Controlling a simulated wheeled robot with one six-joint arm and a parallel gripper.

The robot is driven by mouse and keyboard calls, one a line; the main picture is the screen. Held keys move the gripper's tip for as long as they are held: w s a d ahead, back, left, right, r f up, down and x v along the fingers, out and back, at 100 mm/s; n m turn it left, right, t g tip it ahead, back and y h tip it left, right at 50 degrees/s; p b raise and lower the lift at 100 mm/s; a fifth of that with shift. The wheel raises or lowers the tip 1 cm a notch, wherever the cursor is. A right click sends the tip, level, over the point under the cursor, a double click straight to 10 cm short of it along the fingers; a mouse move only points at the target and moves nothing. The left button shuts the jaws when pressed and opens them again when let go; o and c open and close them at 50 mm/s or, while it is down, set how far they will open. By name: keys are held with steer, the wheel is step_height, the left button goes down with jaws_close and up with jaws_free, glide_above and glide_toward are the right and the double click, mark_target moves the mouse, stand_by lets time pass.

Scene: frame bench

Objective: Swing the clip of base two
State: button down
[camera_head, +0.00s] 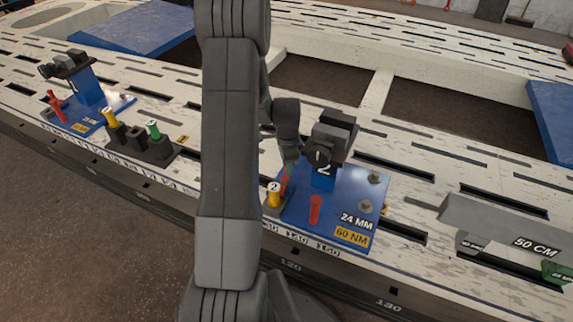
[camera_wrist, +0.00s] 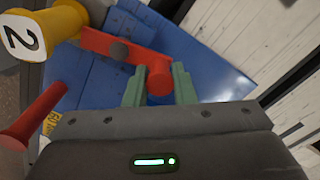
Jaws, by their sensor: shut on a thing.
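Base two (camera_head: 350,205) is a blue plate with a dark clamp head (camera_head: 333,135) marked 2 and labels reading 24 MM and 60 NM. My gripper (camera_head: 288,168) is at its left side, partly hidden by my arm. In the wrist view, the green fingers of my gripper (camera_wrist: 159,80) are shut on the end knob of a red clip (camera_wrist: 105,43). The clip is a bar with a dark round pivot, lying above the blue plate. A second red handle (camera_head: 315,209) stands at the plate's front; a red handle also shows at lower left in the wrist view (camera_wrist: 35,118).
Another blue base (camera_head: 88,105) and a dark holder (camera_head: 140,143) with yellow and green caps stand at the left. A grey 50 CM block (camera_head: 505,232) lies at the right. The slotted bench surface lies between.

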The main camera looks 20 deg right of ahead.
stand_by(0.3)
steer(key=c, duration=1.3)
jaws_free()
step_height(320, 180, up, 14)
steer(key=p, duration=0.4)
steer(key=shift+o, duration=0.5)
